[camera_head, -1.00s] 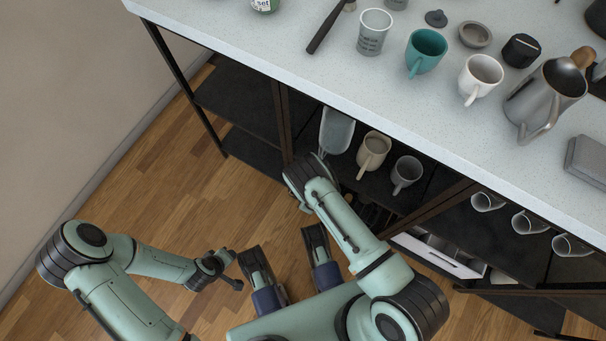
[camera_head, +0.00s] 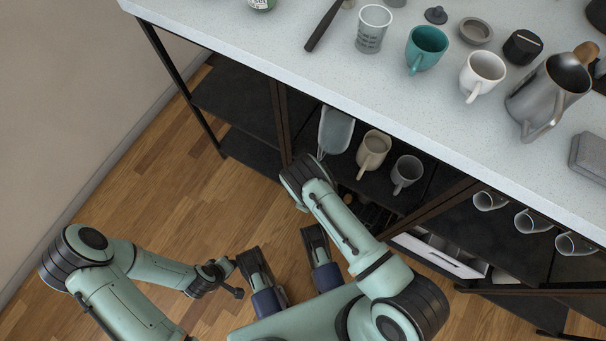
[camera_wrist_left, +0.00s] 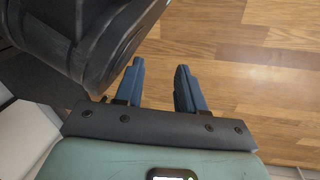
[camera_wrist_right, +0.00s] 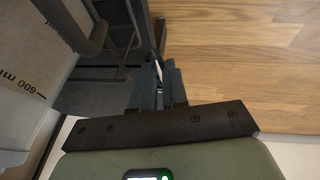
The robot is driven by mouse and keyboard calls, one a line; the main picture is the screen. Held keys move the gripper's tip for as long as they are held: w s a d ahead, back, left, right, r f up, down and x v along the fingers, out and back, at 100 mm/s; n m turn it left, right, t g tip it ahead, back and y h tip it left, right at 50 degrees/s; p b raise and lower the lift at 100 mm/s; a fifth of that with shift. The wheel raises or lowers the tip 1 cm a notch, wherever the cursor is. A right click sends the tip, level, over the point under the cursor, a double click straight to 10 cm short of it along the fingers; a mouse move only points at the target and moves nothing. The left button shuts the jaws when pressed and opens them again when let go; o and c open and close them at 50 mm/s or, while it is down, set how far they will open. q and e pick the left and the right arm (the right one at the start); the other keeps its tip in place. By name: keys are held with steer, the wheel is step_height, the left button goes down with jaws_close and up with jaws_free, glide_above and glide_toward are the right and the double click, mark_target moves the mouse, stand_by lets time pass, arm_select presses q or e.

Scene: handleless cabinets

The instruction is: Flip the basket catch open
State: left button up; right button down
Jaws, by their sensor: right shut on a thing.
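My right gripper (camera_wrist_right: 160,82) shows in the right wrist view with its fingers close together. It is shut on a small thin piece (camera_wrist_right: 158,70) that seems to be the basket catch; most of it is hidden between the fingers. Dark surfaces lie just beyond and to the left of the fingertips; I cannot make out the basket as a whole. In the head view the right arm reaches to the shelf front and its own wrist hides the gripper. My left gripper (camera_wrist_left: 160,68) is open and empty, with wood floor behind it in the left wrist view.
A pale counter (camera_head: 240,60) carries cups, including a teal mug (camera_head: 427,48), and a metal jug (camera_head: 545,98). A white-fronted box (camera_head: 440,256) sits low at right. The wood floor (camera_head: 150,180) at left is clear.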

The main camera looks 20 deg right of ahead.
steer(key=shift+w+a+r+g+h+b, duration=0.15)
steer(key=shift+w+r+g+h+b, duration=0.1)
steer(key=shift+g+h+b, duration=0.25)
steer(key=shift+w+a+r+g+h+b, duration=0.2)
steer(key=shift+g+h+b, duration=0.2)
steer(key=shift+g+b, duration=0.2)
steer(key=shift+r+g, duration=0.2)
steer(key=shift+g, duration=0.1)
arm_select(q)
steer(key=s+f+g, duration=0.1)
steer(key=s+f, duration=0.2)
steer(key=s, duration=0.2)
steer(key=shift+a+f+g, duration=0.3)
steer(key=shift+a+g, duration=0.05)
steer(key=shift+g, duration=0.05)
arm_select(e)
steer(key=c, duration=1.4)
jaws_free()
